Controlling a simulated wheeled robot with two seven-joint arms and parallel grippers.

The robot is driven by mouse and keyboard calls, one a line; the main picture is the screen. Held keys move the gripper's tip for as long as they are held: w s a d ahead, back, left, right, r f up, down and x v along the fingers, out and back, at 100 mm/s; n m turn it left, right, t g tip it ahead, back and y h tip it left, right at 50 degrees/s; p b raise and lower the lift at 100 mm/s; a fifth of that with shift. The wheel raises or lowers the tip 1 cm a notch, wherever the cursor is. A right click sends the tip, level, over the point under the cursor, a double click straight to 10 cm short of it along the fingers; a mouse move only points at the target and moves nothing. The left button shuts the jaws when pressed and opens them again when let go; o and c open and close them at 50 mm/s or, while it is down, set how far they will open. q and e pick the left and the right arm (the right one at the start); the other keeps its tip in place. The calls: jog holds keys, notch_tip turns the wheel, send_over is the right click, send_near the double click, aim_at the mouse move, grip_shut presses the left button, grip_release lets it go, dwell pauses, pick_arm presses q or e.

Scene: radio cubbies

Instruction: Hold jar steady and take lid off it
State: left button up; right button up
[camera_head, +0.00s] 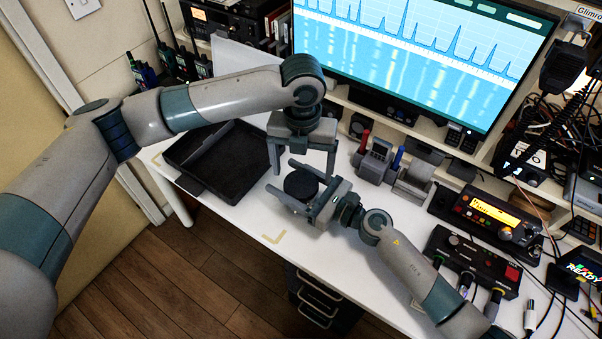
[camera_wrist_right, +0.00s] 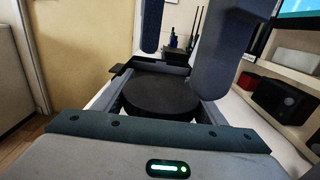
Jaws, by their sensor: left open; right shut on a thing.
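The jar's round black lid (camera_head: 301,184) shows from above near the front of the white desk. The jar's body is mostly hidden under the lid and between the fingers. My right gripper (camera_head: 282,179) is shut on the jar from the side, one finger on each side. The right wrist view shows the lid (camera_wrist_right: 160,97) between the right fingers (camera_wrist_right: 157,70). My left gripper (camera_head: 302,173) points down above the jar, open and empty, its two fingers spread wide. One left finger (camera_wrist_right: 222,62) hangs close over the lid's right side in the right wrist view.
A black open tray (camera_head: 226,160) lies left of the jar. A grey holder with red and blue handles (camera_head: 376,160) stands to the right, before a shelf and monitor (camera_head: 410,50). Radios (camera_head: 488,215) and cables crowd the right. The desk front (camera_head: 262,225) is bare.

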aim_at(301, 183)
pick_arm(q)
jog(key=shift+a, duration=0.1)
pick_arm(e)
jog(key=shift+s+f, duration=0.15)
jog(key=shift+f, duration=0.3)
jog(key=o, duration=1.9)
pick_arm(q)
jog(key=shift+w, duration=0.15)
pick_arm(e)
jog(key=shift+o, duration=1.3)
jog(key=shift+w+r, duration=0.1)
jog(key=shift+w, duration=0.1)
jog(key=shift+r, duration=0.1)
jog(key=shift+s, duration=0.1)
pick_arm(q)
notch_tip(301, 183, down, 5)
jog(key=b, duration=0.5)
jog(key=shift+f, duration=0.2)
pick_arm(e)
jog(key=v, duration=1.6)
jog(key=shift+d, duration=0.2)
pick_arm(q)
jog(key=shift+f+b, duration=0.1)
jog(key=shift+b, duration=0.2)
pick_arm(e)
jog(key=shift+s+d, duration=0.3)
jog(key=shift+d, duration=0.1)
